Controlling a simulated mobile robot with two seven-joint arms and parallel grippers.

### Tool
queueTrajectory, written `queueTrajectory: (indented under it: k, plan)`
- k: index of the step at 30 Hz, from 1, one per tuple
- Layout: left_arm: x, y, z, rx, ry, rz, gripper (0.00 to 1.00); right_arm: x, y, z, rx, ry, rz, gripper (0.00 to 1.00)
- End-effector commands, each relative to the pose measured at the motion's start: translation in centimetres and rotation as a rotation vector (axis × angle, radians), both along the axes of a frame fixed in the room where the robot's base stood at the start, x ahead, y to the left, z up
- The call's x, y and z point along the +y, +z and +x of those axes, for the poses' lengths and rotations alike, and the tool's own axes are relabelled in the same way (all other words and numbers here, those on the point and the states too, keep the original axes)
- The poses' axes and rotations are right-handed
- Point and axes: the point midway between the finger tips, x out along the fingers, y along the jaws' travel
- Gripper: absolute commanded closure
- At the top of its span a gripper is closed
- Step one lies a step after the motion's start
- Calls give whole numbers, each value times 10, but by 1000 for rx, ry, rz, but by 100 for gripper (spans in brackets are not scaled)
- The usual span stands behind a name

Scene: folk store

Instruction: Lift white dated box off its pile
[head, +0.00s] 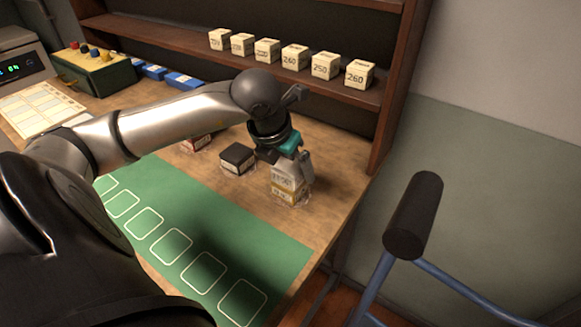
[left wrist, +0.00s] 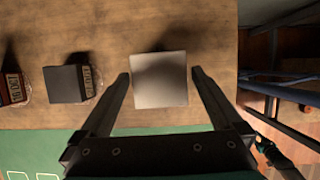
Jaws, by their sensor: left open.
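The white dated box (head: 288,176) is the top of a short pile near the right end of the table. A yellow-labelled box (head: 287,194) is under it. My left gripper (head: 288,166) is above and around the white box, fingers pointing down. In the left wrist view the white box's pale top (left wrist: 160,80) lies between the two open fingers (left wrist: 162,76), with small gaps at both sides. The lower part of the pile is hidden in the wrist view.
A black box (head: 237,157) and a red box (head: 197,143) stand left of the pile. A green mat (head: 190,226) with white outlined squares lies in front. A shelf (head: 200,47) behind holds several cream numbered boxes. The table's right edge is close to the pile.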

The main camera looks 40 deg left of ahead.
Motion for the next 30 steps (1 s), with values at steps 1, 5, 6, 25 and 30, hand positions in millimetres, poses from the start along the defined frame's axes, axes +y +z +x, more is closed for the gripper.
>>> queueTrajectory:
  k: [1,5,6,25,30]
  plan:
    - [0,0,0,-1,0,0,0,-2,0,2,-4,0,-2,50]
    - [0,1,0,-1,0,0,2,-2,1,3,-5,-1,-2,50]
    - [0,1,0,0,0,0,7,-2,0,3,-5,-1,-2,50]
    - [0,1,0,0,0,1,78,3,0,-7,9,-4,4,50]
    - [0,1,0,-1,0,1,85,3,0,-7,10,-4,3,50]
